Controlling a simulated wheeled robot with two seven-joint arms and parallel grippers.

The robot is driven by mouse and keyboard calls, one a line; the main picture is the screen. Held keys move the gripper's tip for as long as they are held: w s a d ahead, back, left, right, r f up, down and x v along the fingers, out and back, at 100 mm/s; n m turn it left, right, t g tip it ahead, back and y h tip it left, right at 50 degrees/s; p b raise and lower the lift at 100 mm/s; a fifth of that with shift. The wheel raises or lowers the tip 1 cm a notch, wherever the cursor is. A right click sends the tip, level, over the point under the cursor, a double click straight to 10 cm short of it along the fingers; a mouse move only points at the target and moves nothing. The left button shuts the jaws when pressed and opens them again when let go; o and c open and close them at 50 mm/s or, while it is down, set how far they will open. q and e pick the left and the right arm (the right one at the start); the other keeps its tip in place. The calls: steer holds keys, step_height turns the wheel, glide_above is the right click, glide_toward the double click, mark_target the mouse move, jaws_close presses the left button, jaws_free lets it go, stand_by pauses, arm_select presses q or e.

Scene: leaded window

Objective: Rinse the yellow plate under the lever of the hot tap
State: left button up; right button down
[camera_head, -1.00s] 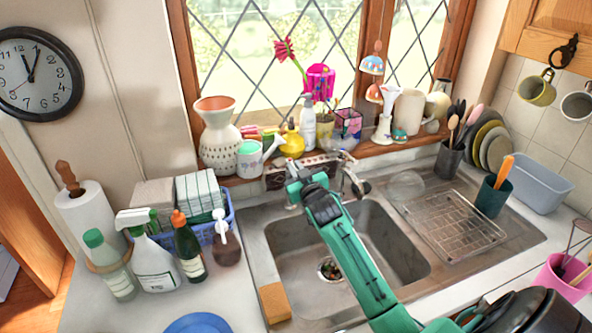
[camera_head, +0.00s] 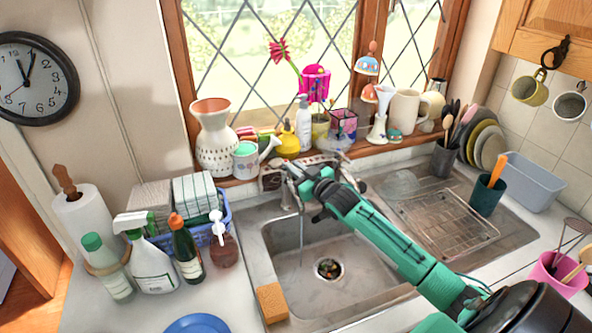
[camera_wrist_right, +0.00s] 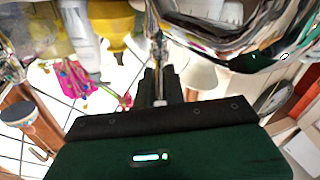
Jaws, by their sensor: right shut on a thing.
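My right gripper (camera_head: 292,171) is at the tap behind the sink, shut on what looks like a tap lever, which it largely hides. In the right wrist view the dark fingers (camera_wrist_right: 159,86) close around a narrow metal part (camera_wrist_right: 157,50). A thin stream of water (camera_head: 301,240) falls below the tap (camera_head: 288,194) into the left part of the sink (camera_head: 345,288). An olive-yellow plate (camera_head: 479,130) stands among other plates at the back right, beyond the wire rack. I cannot see hot or cold markings. My left gripper is out of view.
A wire drying rack (camera_head: 447,228) lies right of the sink. A sponge (camera_head: 271,302) sits at its front left edge. Bottles and a blue basket (camera_head: 222,216) stand left. A blue plate (camera_head: 197,324) is at the front. Ornaments crowd the sill behind the tap.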

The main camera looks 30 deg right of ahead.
steer(key=c, duration=1.5)
jaws_free()
steer(key=shift+o, duration=0.2)
steer(key=shift+s+f, duration=0.15)
steer(key=shift+s, duration=0.35)
steer(key=s+d+b, duration=0.1)
steer(key=s+b, duration=0.3)
steer(key=s, duration=0.8)
steer(key=shift+s+r, duration=0.2)
steer(key=shift+s, duration=0.2)
steer(key=shift+c, duration=0.2)
